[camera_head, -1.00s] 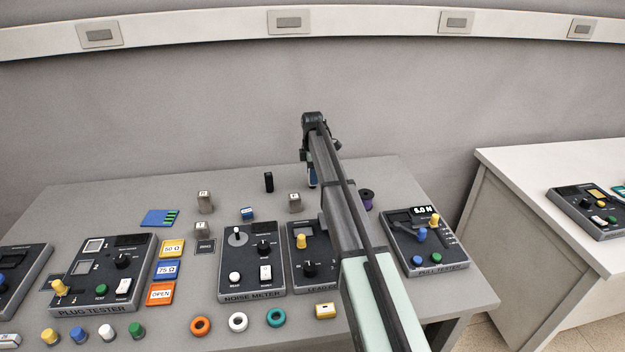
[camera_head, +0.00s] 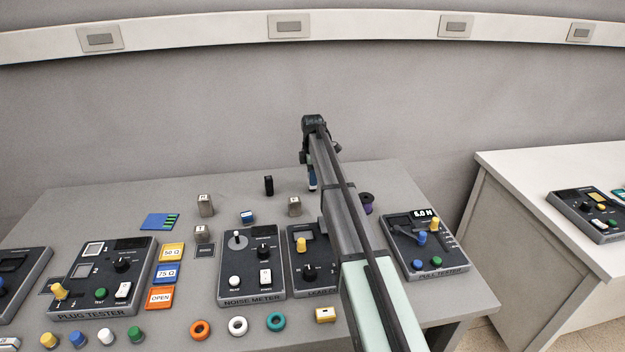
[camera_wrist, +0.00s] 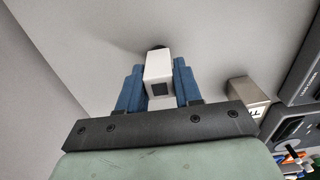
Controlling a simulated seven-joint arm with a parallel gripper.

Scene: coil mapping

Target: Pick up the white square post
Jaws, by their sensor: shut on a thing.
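The white square post (camera_wrist: 158,65) shows in the wrist view, with a dark square on its near end. My gripper (camera_wrist: 158,85) has a blue finger on each side of it and is shut on it. Whether the post's far end touches the table cannot be told; a dark patch shows just behind it. In the head view my gripper (camera_head: 312,180) is over the back part of the table, largely hidden by my arm, and the post cannot be made out there.
A grey block (camera_head: 294,206) stands just left of my gripper; in the wrist view it is to the right (camera_wrist: 247,95). A black post (camera_head: 268,185) stands further left. The back wall is close behind.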

